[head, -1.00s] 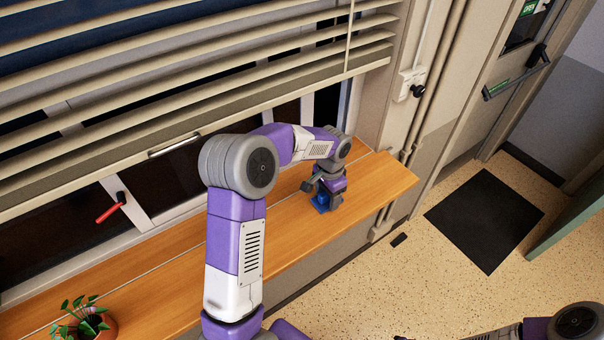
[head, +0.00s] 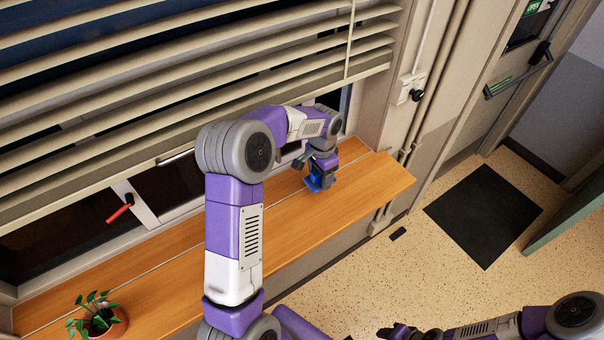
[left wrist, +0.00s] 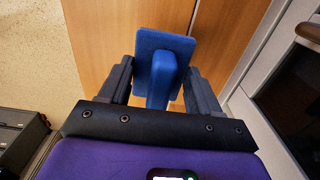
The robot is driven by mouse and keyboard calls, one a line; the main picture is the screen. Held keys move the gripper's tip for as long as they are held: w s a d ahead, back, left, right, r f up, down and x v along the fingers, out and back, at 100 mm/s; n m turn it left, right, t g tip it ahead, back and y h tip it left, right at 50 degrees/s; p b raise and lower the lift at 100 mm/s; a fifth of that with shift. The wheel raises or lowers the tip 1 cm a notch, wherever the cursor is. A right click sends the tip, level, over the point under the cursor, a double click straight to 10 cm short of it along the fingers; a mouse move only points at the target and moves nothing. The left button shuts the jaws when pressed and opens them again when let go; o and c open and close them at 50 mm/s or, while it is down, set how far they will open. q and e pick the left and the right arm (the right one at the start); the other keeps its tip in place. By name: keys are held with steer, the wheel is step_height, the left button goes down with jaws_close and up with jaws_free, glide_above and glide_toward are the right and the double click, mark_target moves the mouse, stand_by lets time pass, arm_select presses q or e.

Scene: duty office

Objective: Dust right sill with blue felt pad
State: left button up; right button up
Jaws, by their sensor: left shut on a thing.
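The blue felt pad (head: 313,184) is a flat blue block with a raised grip. In the left wrist view the pad (left wrist: 162,56) sits between the two dark fingers. My left gripper (head: 322,176) is shut on its grip and holds it at the wooden sill, toward the right part. Whether the pad's underside touches the wood cannot be told. The wooden sill (head: 375,184) runs along under the window, and its right end is bare. My right arm shows at the bottom right of the head view, with its gripper (head: 398,332) partly cut off at the lower edge; its jaw state is unclear.
A potted plant (head: 98,318) stands on the sill's left part. Blinds (head: 250,75) hang low over the window, and a red handle (head: 119,213) projects from the frame. A black mat (head: 484,215) lies on the floor by the door. The sill's right end is clear.

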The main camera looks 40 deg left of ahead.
arm_select(q)
steer(key=shift+r+p, duration=0.7)
steer(key=shift+r, duration=0.6)
steer(key=shift+f, duration=0.1)
